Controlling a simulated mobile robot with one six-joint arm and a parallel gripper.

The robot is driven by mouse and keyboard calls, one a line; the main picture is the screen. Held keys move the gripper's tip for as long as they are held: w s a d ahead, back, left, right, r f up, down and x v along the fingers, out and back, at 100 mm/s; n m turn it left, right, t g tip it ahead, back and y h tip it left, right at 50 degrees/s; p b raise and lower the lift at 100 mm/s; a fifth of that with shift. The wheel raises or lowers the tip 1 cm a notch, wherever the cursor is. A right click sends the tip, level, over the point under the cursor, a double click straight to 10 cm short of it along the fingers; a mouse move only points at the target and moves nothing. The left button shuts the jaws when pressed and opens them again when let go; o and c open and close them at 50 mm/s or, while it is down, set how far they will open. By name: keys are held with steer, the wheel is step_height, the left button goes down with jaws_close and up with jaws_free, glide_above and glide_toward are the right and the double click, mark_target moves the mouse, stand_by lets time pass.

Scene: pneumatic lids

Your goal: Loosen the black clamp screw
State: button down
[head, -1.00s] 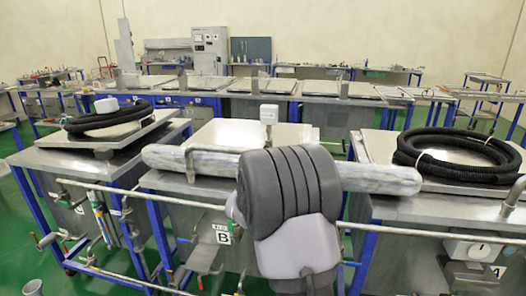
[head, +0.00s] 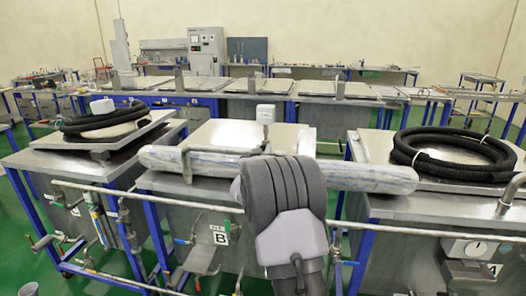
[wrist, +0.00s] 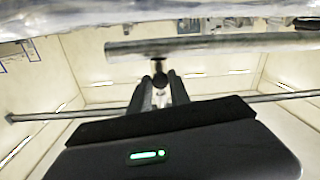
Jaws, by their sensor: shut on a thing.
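In the wrist view, my gripper (wrist: 160,84) points at a grey metal bar (wrist: 220,45) that runs across the picture. Its two dark fingers are closed around a small black part, which appears to be the black clamp screw (wrist: 158,70), just below the bar. The fingers hide most of the screw, so its turn cannot be told. In the head view, my grey arm covers the gripper and the screw. The arm is in front of the middle metal tank (head: 170,183), labelled B (head: 220,238).
A long plastic-wrapped roll (head: 375,178) lies across the middle tank, close behind my arm. A coiled black hose (head: 455,153) lies on the right tank, another (head: 103,120) on the left one. A horizontal pipe (head: 420,233) crosses in front of the tanks.

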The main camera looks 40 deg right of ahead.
steer(key=n+p, duration=0.2)
steer(key=n, duration=0.1)
steer(key=shift+r, duration=0.15)
steer(key=n+p, duration=0.2)
steer(key=n, duration=0.1)
steer(key=shift+n, duration=0.3)
steer(key=n+p, duration=0.2)
steer(key=n, duration=0.1)
steer(key=shift+n+p, duration=0.3)
steer(key=shift+p, duration=0.05)
steer(key=n+p, duration=0.2)
steer(key=n, duration=0.1)
steer(key=shift+g, duration=0.3)
steer(key=n+p, duration=0.4)
steer(key=n, duration=0.1)
steer(key=shift+n, duration=0.3)
steer(key=shift+a+n+g+p, duration=0.1)
steer(key=shift+n+g+p, duration=0.2)
steer(key=shift+n+p, duration=1.3)
steer(key=shift+n+b, duration=0.45)
steer(key=shift+n, duration=0.25)
